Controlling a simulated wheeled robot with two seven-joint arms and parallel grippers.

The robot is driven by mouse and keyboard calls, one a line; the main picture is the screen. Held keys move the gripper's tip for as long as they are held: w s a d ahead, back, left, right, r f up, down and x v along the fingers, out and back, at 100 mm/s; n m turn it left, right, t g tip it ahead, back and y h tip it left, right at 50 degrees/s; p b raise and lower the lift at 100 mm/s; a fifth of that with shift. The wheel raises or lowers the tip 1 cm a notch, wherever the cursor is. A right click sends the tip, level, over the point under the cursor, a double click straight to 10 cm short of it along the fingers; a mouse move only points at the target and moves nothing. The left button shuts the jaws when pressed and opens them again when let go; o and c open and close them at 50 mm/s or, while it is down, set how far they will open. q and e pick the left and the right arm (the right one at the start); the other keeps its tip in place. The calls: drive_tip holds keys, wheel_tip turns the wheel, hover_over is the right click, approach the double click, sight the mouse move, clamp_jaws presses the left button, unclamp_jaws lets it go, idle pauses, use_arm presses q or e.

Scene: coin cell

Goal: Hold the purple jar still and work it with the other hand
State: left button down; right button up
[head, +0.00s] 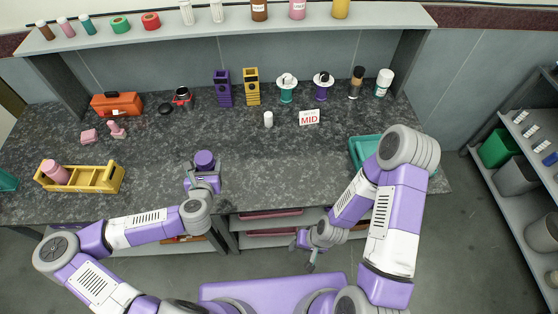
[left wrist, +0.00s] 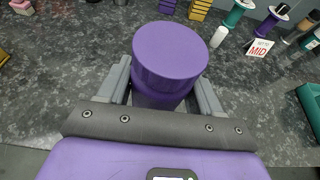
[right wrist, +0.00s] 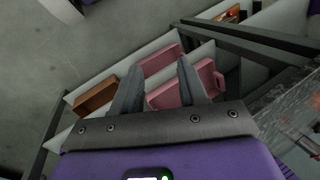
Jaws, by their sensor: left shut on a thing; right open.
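The purple jar (head: 204,160) stands upright on the dark speckled counter, left of centre near the front edge. In the left wrist view its round purple lid (left wrist: 170,56) is on top, wider than the body below. My left gripper (head: 203,178) is shut on the jar's body, one finger on each side. The lower part of the jar is hidden behind the gripper. My right gripper (head: 306,249) is open and empty, in front of the counter and below its edge. In the right wrist view its fingers (right wrist: 157,85) are spread, with shelf items behind them.
A yellow caddy (head: 88,180) holding a pink cylinder is left of the jar. A small white bottle (head: 268,119), a "MID" sign (head: 309,117) and a green tray (head: 364,152) are to the right. The counter just right of the jar is clear.

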use_arm(q)
drive_tip(key=shift+s+r, duration=0.1)
use_arm(e)
drive_tip(key=shift+s, duration=0.1)
drive_tip(key=shift+o, duration=0.6)
use_arm(q)
drive_tip(key=shift+d, duration=0.15)
use_arm(e)
drive_tip(key=shift+o, duration=1.1)
drive_tip(key=o, duration=0.5)
drive_tip(key=shift+f+b, duration=0.85)
drive_tip(key=shift+b, duration=0.05)
drive_tip(key=shift+c, duration=0.2)
use_arm(q)
drive_tip(key=w+d+f+m+h+b, duration=0.2)
drive_tip(key=w+d+f+b, duration=0.3)
drive_tip(key=d, duration=0.5)
drive_tip(key=w+d+r+b, duration=0.2)
drive_tip(key=w+d+r, duration=0.1)
drive_tip(key=d, duration=0.4)
drive_tip(key=shift+w+h+b, duration=0.3)
drive_tip(key=shift+w, duration=0.35)
use_arm(e)
wheel_tip(320, 180, down, 8)
drive_tip(key=shift+r, duration=0.2)
